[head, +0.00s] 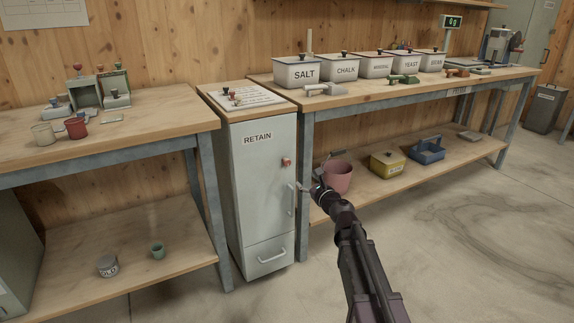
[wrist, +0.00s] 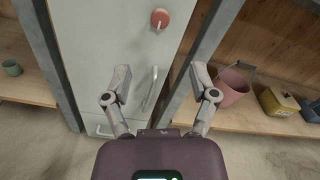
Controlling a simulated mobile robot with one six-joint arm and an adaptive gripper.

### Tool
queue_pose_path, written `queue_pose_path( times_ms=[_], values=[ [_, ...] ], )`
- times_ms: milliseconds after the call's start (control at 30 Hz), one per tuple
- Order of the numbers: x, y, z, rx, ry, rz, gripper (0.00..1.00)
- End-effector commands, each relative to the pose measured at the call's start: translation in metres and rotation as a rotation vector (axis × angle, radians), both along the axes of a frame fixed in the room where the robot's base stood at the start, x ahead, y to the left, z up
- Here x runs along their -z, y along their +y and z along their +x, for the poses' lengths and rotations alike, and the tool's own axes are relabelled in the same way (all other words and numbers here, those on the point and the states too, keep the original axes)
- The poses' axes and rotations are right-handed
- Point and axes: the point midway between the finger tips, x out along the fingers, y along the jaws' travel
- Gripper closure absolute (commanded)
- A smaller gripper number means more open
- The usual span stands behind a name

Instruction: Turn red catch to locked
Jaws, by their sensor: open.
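The red catch (head: 286,162) is a small red knob on the upper right of the grey cabinet door (head: 260,190), under the RETAIN label. In the wrist view the red catch (wrist: 160,19) shows as a round red disc with a pale metal piece hanging below it, near the top. Its locked or unlocked state cannot be told. My gripper (wrist: 161,83) is open and empty, its two fingers apart in front of the door handle (wrist: 150,90). In the head view my gripper (head: 310,187) is right of the door, lower than the catch.
The right bench's leg (head: 305,190) stands close beside the cabinet. A pink bucket (head: 338,177), a yellow box (head: 388,164) and a blue tote (head: 427,149) sit on the lower shelf to the right. A drawer (head: 268,258) is below the door. The floor in front is clear.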

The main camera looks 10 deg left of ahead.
Motion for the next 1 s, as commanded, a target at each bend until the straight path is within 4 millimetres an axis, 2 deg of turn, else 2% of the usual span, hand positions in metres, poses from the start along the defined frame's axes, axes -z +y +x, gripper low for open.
queue_pose_path(
  times_ms=[167, 367, 1000],
  values=[
    [0.0, 0.003, 0.004, -0.001, 0.0, -0.001, 0.25],
    [0.0, 0.012, 0.018, -0.002, -0.001, -0.002, 0.25],
    [0.0, 0.065, 0.095, -0.002, -0.001, -0.002, 0.25]
  ],
)
